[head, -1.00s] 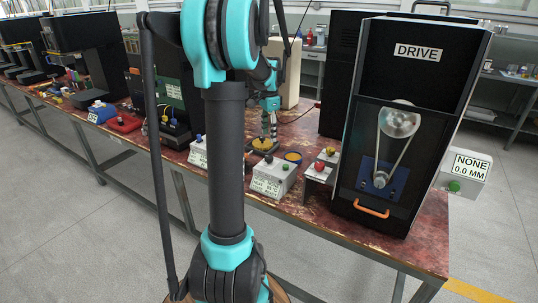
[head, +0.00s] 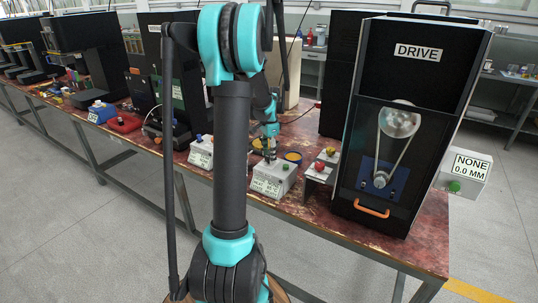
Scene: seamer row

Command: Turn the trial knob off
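A white control box (head: 282,181) with a label on its front stands at the table's front edge. A green button (head: 285,167) shows on its top. My gripper (head: 268,159) points down at the left part of this box's top and covers what is there. I cannot tell whether it touches anything or how its fingers stand. I cannot tell which control is the trial knob; the label is too small to read fully. My own arm crosses the middle of the view.
A box with red and yellow buttons (head: 325,160) stands to the right, beside the tall black DRIVE machine (head: 400,125). Another white box (head: 201,154) is to the left. Round yellow dishes (head: 293,157) lie behind. A NONE 0.0 MM display (head: 467,168) is far right.

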